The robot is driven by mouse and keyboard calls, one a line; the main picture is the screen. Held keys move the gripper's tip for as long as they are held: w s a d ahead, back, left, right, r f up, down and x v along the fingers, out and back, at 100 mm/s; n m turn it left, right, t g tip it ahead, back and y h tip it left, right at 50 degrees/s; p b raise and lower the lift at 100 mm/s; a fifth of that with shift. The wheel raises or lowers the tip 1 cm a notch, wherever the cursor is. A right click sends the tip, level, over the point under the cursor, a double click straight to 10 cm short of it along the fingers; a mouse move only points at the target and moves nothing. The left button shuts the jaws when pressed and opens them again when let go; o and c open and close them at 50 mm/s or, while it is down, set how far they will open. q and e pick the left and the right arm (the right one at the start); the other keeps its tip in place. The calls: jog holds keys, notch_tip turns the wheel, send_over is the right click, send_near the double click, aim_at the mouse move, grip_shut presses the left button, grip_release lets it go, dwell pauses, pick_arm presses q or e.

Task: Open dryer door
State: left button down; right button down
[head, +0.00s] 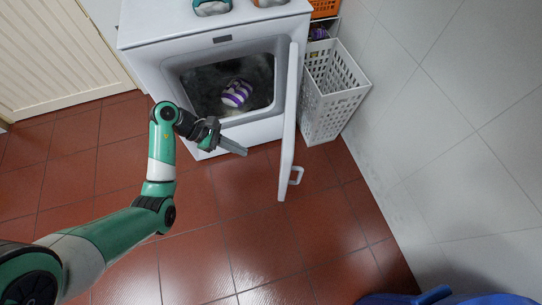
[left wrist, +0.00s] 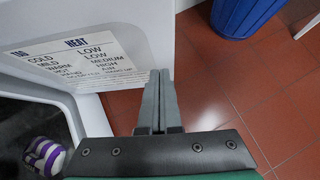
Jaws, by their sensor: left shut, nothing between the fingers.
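The white dryer (head: 285,20) stands at the back with its drum opening (head: 205,85) uncovered. The dryer door (head: 288,125) stands wide open, hinged on the right and pointing out into the room. Its handle (head: 296,176) is at its free end, on the right side. In the left wrist view, the door (left wrist: 110,22) shows its inner face with a printed heat label (left wrist: 85,60). My left gripper (head: 244,153) is shut and empty, on the inner side of the door, below the opening. Its closed fingers (left wrist: 160,75) also show in the left wrist view. My right gripper is out of view.
A purple and white striped item (head: 237,93) lies inside the drum. A white perforated basket (head: 335,85) stands right of the dryer by the tiled wall. A blue bin (left wrist: 240,15) stands beyond the door. The red tile floor in front is mostly clear.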

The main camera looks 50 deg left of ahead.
pick_arm(q)
jog(key=b+x, duration=0.6)
jog(key=x, duration=0.7)
jog(key=shift+d+r, duration=0.35)
